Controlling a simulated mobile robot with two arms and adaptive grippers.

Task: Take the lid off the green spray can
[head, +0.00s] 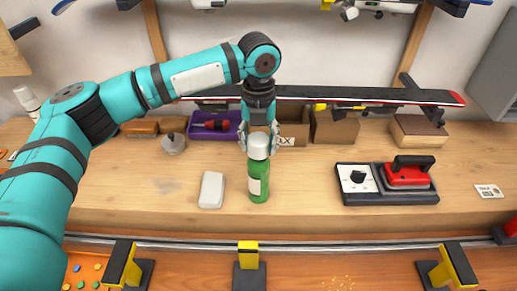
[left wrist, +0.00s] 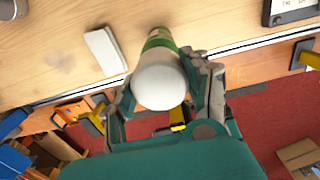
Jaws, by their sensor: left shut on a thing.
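The green spray can (head: 259,184) stands upright on the wooden bench, with a pale label on its side. Its white rounded lid (head: 258,147) is at the top of the can; I see no clear gap between them. My left gripper (head: 259,140) is shut on the lid, reaching down from above and behind. In the left wrist view the lid (left wrist: 160,84) sits between the two fingers of my left gripper (left wrist: 165,95). The green can (left wrist: 160,37) shows beyond it, mostly hidden by the lid. My right gripper is in neither view.
A white block (head: 212,190) lies just left of the can. A red-and-black iron (head: 407,175) sits on a dark base at right. A purple tray (head: 203,133) and brown boxes (head: 334,128) stand behind. A ski (head: 380,96) hangs above. Yellow-and-black supports (head: 248,254) line the front.

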